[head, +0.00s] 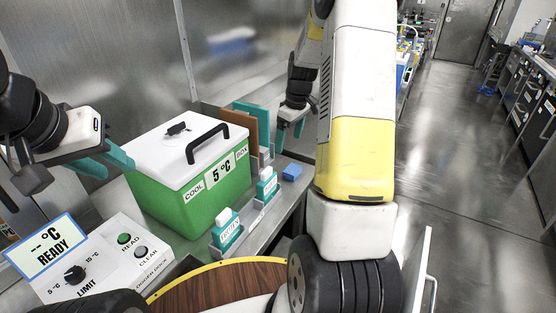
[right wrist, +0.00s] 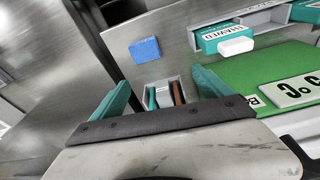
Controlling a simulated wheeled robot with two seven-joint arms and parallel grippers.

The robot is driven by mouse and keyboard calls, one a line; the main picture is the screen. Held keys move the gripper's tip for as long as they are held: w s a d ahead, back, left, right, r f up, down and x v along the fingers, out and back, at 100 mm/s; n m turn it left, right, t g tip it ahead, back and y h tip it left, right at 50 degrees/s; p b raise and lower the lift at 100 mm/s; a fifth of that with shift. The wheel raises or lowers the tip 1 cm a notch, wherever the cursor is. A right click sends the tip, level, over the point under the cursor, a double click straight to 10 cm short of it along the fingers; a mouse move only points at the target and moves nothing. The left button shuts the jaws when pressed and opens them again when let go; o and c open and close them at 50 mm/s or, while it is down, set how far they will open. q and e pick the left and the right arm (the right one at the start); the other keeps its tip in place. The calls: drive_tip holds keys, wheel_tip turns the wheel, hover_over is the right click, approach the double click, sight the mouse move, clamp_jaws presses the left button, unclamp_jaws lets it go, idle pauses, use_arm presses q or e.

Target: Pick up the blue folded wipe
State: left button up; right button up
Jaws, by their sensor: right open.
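The blue folded wipe (head: 291,172) lies on the metal counter, to the right of the green cool box. It also shows in the right wrist view (right wrist: 145,49), flat on the counter, beyond my fingertips. My right gripper (head: 290,132) is above and behind the wipe, with its teal fingers apart and nothing between them. In the right wrist view my right gripper (right wrist: 160,78) has its fingers spread, with a small bin behind the gap. My left gripper (head: 115,168) is at the left, beside the cool box, with its teal fingers apart and empty.
The green cool box (head: 183,213) with white lid and black handle stands left of the wipe. Two white-and-teal labelled boxes (head: 228,236) (head: 267,188) stand along the counter edge. A bin with brown and teal boards (head: 252,122) is behind. A control panel (head: 95,265) is front left.

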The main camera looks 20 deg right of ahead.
hover_over(293, 168)
drive_tip(key=s, duration=0.1)
drive_tip(key=shift+n+g, duration=0.4)
drive_tip(key=f, duration=0.5)
drive_tip(key=shift+a+f, duration=0.4)
drive_tip(key=f, duration=0.7)
drive_tip(key=shift+w+d+f, duration=0.1)
drive_tip(key=shift+w+d, duration=0.15)
drive_tip(key=shift+d, duration=0.15)
drive_tip(key=shift+w+f, duration=0.1)
drive_tip(key=shift+f, duration=0.35)
drive_tip(key=c, duration=1.4)
